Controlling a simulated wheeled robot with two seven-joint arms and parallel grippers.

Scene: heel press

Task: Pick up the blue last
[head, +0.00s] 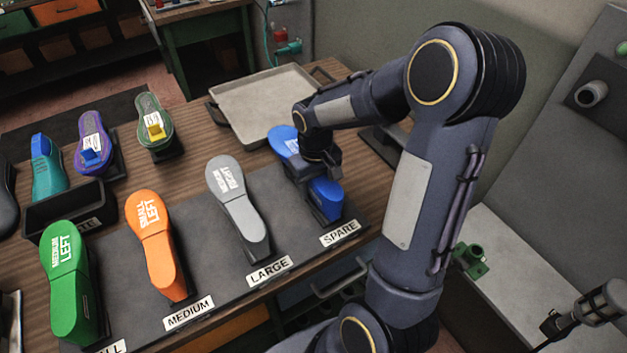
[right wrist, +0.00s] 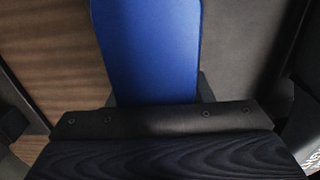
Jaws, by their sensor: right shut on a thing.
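The blue last (head: 326,198) is at the SPARE label, at the right end of the dark mat on the table. Its toe end shows beyond my right gripper and its heel end shows in front of it. My right gripper (head: 318,178) comes down over the middle of the last and is shut on it. In the right wrist view the blue last (right wrist: 148,50) runs up from the dark gripper edge (right wrist: 158,120). The fingertips are hidden, and I cannot tell whether the last is clear of its stand. My left gripper is not in view.
Grey (head: 232,190), orange (head: 150,235) and green (head: 68,280) lasts stand in a row to the left on the mat. A pale tray (head: 262,103) lies behind the blue last.

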